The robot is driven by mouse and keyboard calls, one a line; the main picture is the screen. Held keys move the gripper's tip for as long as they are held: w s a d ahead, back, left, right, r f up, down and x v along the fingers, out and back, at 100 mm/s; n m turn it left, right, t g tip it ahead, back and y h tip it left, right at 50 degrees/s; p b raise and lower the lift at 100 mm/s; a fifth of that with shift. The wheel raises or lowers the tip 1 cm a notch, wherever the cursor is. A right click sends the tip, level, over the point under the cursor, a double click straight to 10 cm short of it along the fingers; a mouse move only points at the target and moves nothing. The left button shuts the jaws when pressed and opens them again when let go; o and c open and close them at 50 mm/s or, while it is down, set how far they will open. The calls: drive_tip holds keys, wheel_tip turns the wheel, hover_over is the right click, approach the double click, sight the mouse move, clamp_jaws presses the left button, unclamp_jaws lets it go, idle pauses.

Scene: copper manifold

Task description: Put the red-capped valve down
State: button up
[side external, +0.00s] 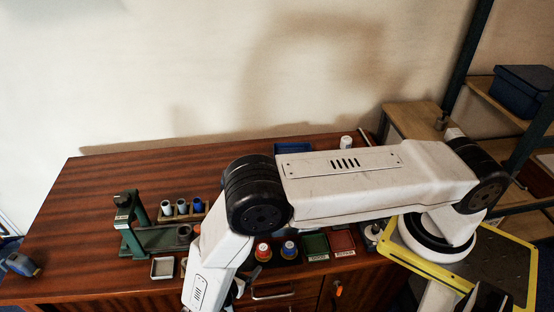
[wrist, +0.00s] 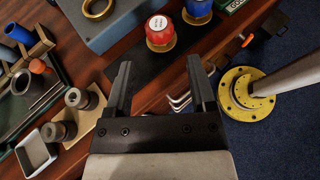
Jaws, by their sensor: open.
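The red-capped valve (side external: 263,251) stands on a dark mat on the wooden bench, left of the blue-capped valve (side external: 289,250). In the wrist view, the red-capped valve (wrist: 160,31) has a white label on top and a brass-coloured base. The blue-capped valve (wrist: 198,10) is beside it at the top edge. My gripper (wrist: 159,63) is open, with nothing between its fingers. The red-capped valve appears just beyond the fingertips, apart from them. In the side view my arm hides most of the gripper.
A green fixture (side external: 130,228) and a rack of cylinders (side external: 181,209) stand at the left. A small white tray (side external: 162,268) lies in front. Green (side external: 316,245) and red (side external: 342,241) trays are right of the valves. A grey-blue block (wrist: 120,22) bears a brass ring (wrist: 97,14).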

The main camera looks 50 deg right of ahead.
drive_tip(key=s+d+r+m+y, duration=0.2)
drive_tip(key=d+r+m+y, duration=0.4)
drive_tip(key=r, duration=0.6)
drive_tip(key=s+d+r+m+y, duration=0.2)
drive_tip(key=d+r+m+y, duration=0.4)
drive_tip(key=d+r+m, duration=0.5)
drive_tip(key=r+m, duration=0.1)
drive_tip(key=m, duration=0.1)
drive_tip(key=shift+s+m+t+y, duration=0.25)
drive_tip(key=shift+m+t+y, duration=0.05)
drive_tip(key=shift+y, duration=0.1)
